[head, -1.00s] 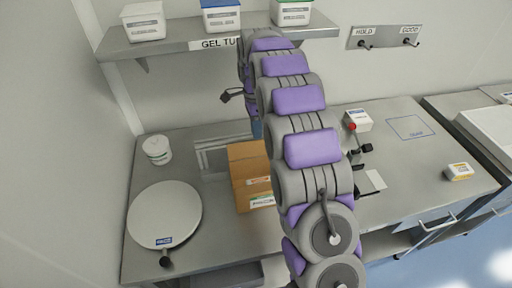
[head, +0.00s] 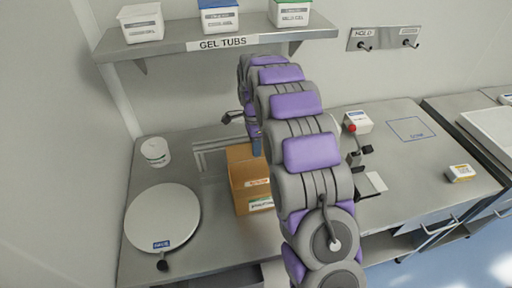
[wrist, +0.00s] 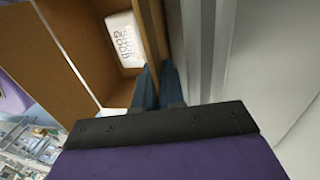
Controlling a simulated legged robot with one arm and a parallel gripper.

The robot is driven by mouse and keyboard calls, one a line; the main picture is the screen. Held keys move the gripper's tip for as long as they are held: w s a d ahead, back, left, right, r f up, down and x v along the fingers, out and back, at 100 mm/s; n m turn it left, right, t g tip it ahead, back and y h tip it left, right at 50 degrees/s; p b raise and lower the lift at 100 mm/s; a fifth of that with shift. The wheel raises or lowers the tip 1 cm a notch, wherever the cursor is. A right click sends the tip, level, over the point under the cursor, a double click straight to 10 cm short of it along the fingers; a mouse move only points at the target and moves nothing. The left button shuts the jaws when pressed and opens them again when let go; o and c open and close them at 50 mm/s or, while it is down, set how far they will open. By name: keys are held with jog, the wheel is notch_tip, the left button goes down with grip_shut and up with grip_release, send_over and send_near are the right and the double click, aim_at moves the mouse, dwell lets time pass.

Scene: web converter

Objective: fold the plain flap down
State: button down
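An open cardboard box (head: 243,178) stands on the bench, partly behind my arm in the head view. Its front carries labels. In the wrist view the box (wrist: 70,60) is open, and a white printed pack (wrist: 126,40) lies inside. A brown upright flap (wrist: 153,25) runs along one side, close to my fingertips. My gripper (wrist: 158,72) has its two blue fingers close together at that flap. I cannot tell whether they touch it. In the head view my gripper (head: 256,140) is mostly hidden behind my arm, at the back of the box.
A round white turntable (head: 163,215) and a white tub (head: 155,150) are left of the box. A metal frame (head: 198,158) stands behind it. A shelf (head: 165,43) with several tubs hangs above. A red-knobbed device (head: 357,123) is to the right.

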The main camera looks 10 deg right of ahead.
jog(key=shift+a, duration=0.25)
jog(key=shift+s, duration=0.2)
jog(key=s+t, duration=0.1)
jog(key=t, duration=0.2)
jog(key=s+t+b, duration=0.1)
jog(key=t, duration=0.2)
jog(key=s+f+t, duration=0.1)
jog(key=t, duration=0.2)
jog(key=shift+s, duration=0.2)
jog(key=shift+s+f+t+b, duration=0.15)
jog(key=shift+t+b, duration=0.3)
jog(key=shift+t, duration=0.25)
dwell(0.4)
